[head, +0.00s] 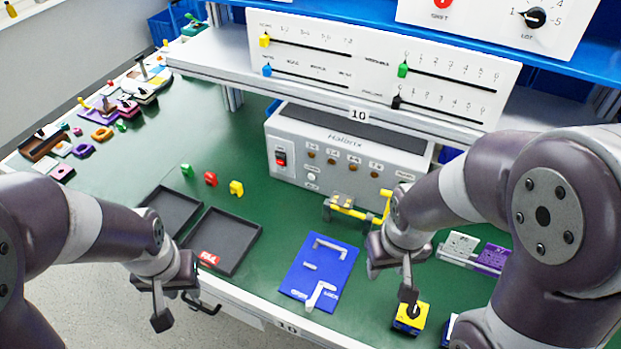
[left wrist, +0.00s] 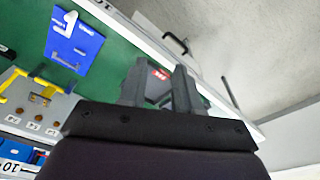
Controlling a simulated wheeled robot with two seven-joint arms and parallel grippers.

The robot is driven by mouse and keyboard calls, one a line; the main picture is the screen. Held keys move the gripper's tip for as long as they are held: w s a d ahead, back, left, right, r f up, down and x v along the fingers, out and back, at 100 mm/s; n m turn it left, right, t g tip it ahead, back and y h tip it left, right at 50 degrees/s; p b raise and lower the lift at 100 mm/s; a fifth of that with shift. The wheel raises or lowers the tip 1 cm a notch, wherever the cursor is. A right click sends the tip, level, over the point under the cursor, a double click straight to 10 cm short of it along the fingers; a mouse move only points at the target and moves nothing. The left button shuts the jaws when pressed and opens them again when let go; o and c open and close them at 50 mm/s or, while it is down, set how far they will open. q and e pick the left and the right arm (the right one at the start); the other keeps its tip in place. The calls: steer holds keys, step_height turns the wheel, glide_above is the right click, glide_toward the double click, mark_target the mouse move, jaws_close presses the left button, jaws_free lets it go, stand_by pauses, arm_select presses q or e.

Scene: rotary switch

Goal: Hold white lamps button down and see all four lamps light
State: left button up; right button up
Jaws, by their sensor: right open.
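The grey Halbrix box (head: 345,150) stands at the back of the green bench under the shelf. On its front are a red rocker switch (head: 281,158), a row of four small brownish lamps (head: 332,160) with no visible glow, and a white round button (head: 311,177) below them at the left. Nothing touches the button. My left gripper (head: 175,304) is open and empty over the bench's front edge, well away from the box; its fingers show apart in the left wrist view (left wrist: 158,88). My right gripper (head: 390,280) is open, pointing down near a yellow block.
Yellow bracket parts (head: 350,208) stand before the box's right side. A blue mat (head: 320,270) with white pieces and dark trays (head: 222,240) lie in front. The yellow block (head: 411,319) is by my right gripper. Slider panels (head: 380,65) sit on the shelf above.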

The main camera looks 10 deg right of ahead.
arm_select(q)
jaws_close()
stand_by(1.4)
